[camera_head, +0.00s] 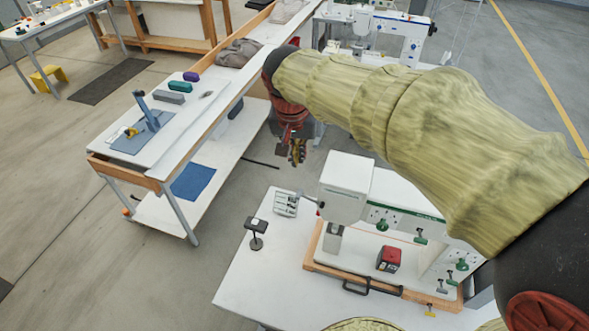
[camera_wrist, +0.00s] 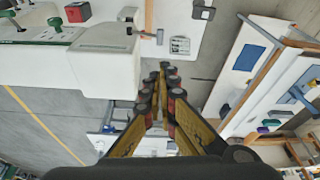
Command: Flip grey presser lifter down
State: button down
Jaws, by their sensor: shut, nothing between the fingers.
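A white sewing machine (camera_head: 345,187) stands on the near white table. A small grey lever (camera_head: 311,199), which looks like the presser lifter, sticks out from the left side of its head, roughly level. In the wrist view the same lever (camera_wrist: 147,35) projects from the machine head (camera_wrist: 105,40). My gripper (camera_head: 297,153) hangs beyond the machine head, above the floor gap between the tables, apart from the lever. In the wrist view its fingers (camera_wrist: 164,68) meet at the tips and hold nothing.
A small black stand (camera_head: 257,233) and a tray of small parts (camera_head: 286,203) are left of the machine. A red box (camera_head: 389,259) sits on its base. A long bench (camera_head: 190,135) carries a blue lever press (camera_head: 148,112). Another machine (camera_head: 400,28) stands behind.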

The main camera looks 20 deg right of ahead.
aim_at(301, 189)
jog(key=shift+s+d+r+m, duration=0.2)
jog(key=shift+s+m, duration=0.2)
jog(key=shift+m, duration=0.3)
jog(key=shift+s, duration=0.1)
jog(key=x, duration=0.9)
jog(key=p+x, duration=0.1)
jog(key=x, duration=0.4)
jog(key=shift+s+a+f, duration=0.1)
jog(key=shift+s+a, duration=0.15)
jog(key=shift+s, duration=0.2)
jog(key=shift+a, duration=0.1)
jog(key=shift+w+a+f+h, duration=0.15)
jog(key=shift+w+f+h, duration=0.1)
jog(key=shift+h, duration=0.15)
